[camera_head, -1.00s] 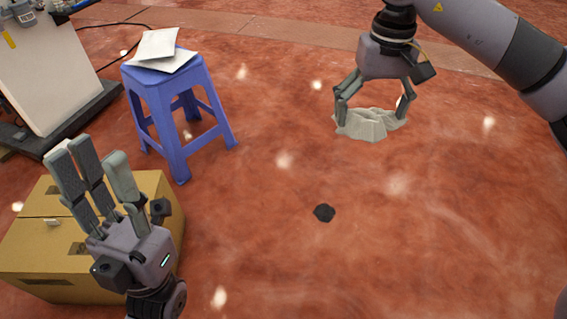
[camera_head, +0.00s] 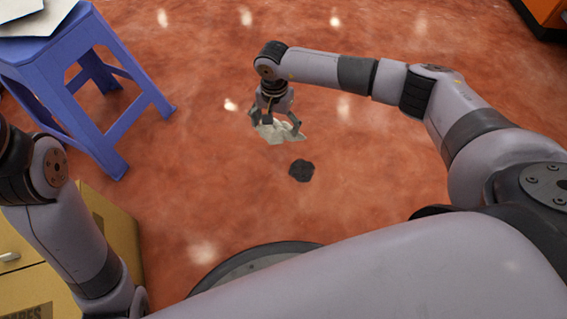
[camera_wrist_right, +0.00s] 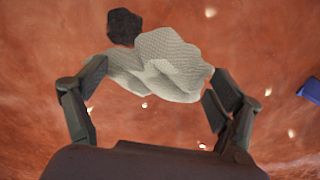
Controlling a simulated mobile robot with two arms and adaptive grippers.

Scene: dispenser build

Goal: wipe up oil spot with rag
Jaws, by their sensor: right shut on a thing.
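The oil spot (camera_head: 302,170) is a small dark patch on the red floor, near the middle of the head view. The rag (camera_head: 272,133) is pale grey and crumpled. My right gripper (camera_head: 276,124) is shut on the rag, just behind and to the left of the spot. In the right wrist view the rag (camera_wrist_right: 165,65) hangs between the fingers of the gripper (camera_wrist_right: 155,95), and the oil spot (camera_wrist_right: 124,26) shows just beyond its edge. Whether the rag touches the floor I cannot tell. My left gripper is out of view; only part of its arm shows.
A blue stool (camera_head: 105,95) with pale sheets (camera_head: 38,16) on it stands at the upper left. An orange object (camera_head: 545,14) is at the upper right corner. The floor around the spot is clear.

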